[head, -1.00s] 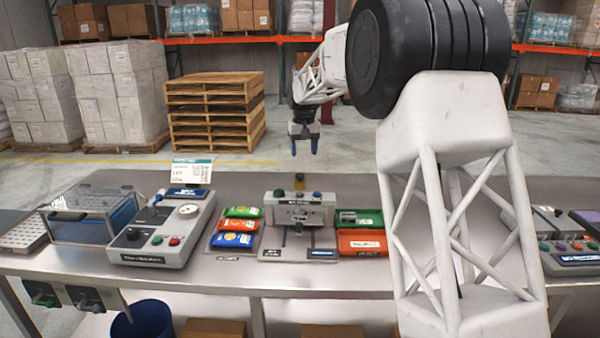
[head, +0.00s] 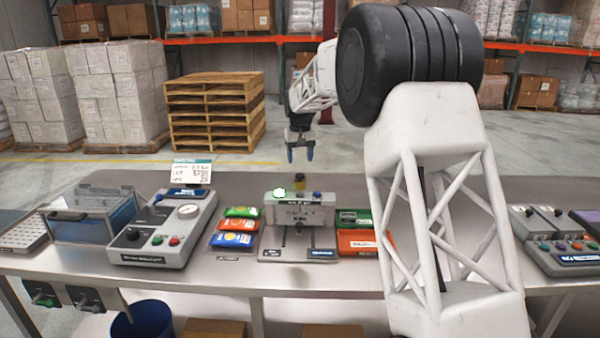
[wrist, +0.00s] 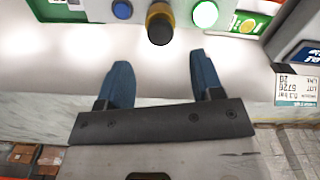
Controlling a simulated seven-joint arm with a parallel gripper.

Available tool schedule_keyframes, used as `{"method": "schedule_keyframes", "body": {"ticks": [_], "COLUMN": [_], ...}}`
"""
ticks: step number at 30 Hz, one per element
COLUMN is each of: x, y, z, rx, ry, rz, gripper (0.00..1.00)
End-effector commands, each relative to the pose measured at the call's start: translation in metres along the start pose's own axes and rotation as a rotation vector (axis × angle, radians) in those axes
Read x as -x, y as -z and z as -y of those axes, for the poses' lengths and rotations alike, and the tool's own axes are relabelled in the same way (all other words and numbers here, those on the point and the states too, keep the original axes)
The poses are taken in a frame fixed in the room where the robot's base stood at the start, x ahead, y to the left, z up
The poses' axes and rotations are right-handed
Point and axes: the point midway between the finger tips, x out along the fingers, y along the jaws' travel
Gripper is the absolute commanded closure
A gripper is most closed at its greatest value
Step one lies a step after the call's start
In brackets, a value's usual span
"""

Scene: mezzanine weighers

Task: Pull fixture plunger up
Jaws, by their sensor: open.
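The grey fixture (head: 299,213) stands on the metal bench. Its plunger (head: 298,184), a yellow and black knob, rises from the back of its top. A brightly lit green button (head: 279,193) and a blue button (head: 316,195) sit on the same top. In the wrist view the plunger (wrist: 160,22) is at the top centre, between the blue button (wrist: 122,9) and the lit button (wrist: 205,14). My gripper (head: 300,155) is open and empty, with blue fingers pointing down above the plunger. In the wrist view the fingers (wrist: 158,85) are apart from the plunger.
Several coloured packets (head: 235,226) lie left of the fixture, with a grey weigher (head: 160,235) further left. Green and orange bins (head: 362,243) stand close on its right. A control box (head: 560,240) is at the far right. The space around my gripper is clear.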

Motion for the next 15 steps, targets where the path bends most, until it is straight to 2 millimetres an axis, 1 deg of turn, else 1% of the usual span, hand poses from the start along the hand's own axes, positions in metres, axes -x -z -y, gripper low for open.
{"method": "schedule_keyframes", "body": {"ticks": [1, 9, 15], "x": [-0.007, -0.040, -0.054], "y": [0.000, 0.000, 0.000], "z": [0.000, 0.000, 0.000], "rx": [0.000, 0.000, 0.000], "ry": [0.000, 0.000, 0.000], "rz": [0.002, 0.003, 0.000], "gripper": [0.40, 0.40, 0.40]}}
